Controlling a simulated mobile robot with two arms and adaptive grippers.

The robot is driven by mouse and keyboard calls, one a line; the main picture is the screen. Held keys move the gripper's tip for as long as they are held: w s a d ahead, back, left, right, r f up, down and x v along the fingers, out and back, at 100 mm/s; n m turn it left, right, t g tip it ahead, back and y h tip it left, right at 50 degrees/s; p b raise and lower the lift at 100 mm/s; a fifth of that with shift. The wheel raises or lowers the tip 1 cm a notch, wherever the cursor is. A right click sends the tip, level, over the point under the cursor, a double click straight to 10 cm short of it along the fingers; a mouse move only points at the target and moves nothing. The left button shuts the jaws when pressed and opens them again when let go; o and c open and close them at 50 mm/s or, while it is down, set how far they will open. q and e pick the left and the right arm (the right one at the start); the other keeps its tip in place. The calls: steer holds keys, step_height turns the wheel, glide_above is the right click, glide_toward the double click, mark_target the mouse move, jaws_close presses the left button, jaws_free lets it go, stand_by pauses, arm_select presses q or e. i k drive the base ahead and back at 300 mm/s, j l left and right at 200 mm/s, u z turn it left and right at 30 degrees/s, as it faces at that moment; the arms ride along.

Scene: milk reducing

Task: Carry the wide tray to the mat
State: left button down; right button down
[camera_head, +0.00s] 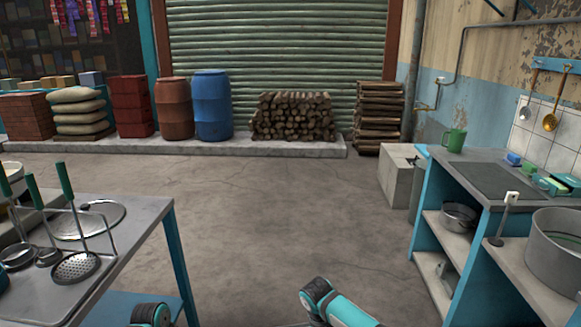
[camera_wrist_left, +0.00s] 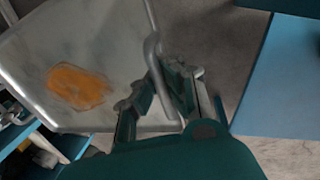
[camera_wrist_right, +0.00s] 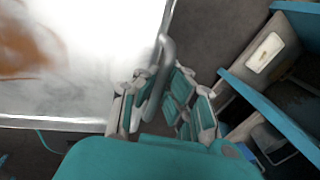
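The wide tray is a pale metal tray with an orange-brown stain, seen in the left wrist view (camera_wrist_left: 115,50) and the right wrist view (camera_wrist_right: 105,65). It is out of sight in the head view. My left gripper (camera_wrist_left: 160,86) is shut around one bent metal handle of the tray. My right gripper (camera_wrist_right: 156,95) is shut around another handle. The tray shows above the grey floor. A dark flat rectangle (camera_head: 492,180) lies on the right counter; it may be the mat. Parts of my arms show at the bottom of the head view.
A left table (camera_head: 140,225) carries ladles, a skimmer and a lid. Open concrete floor (camera_head: 285,220) lies between them. Barrels and firewood line the back.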

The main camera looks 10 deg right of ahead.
mark_target(488, 178)
steer(key=i+l, duration=0.5)
steer(key=i, duration=0.15)
steer(key=i+l, duration=0.65)
steer(key=i, duration=1.4)
steer(key=i+z, duration=0.3)
steer(key=i, duration=0.15)
steer(key=i+j+z, duration=0.3)
steer(key=i+z, duration=0.15)
steer(key=z, duration=1.45)
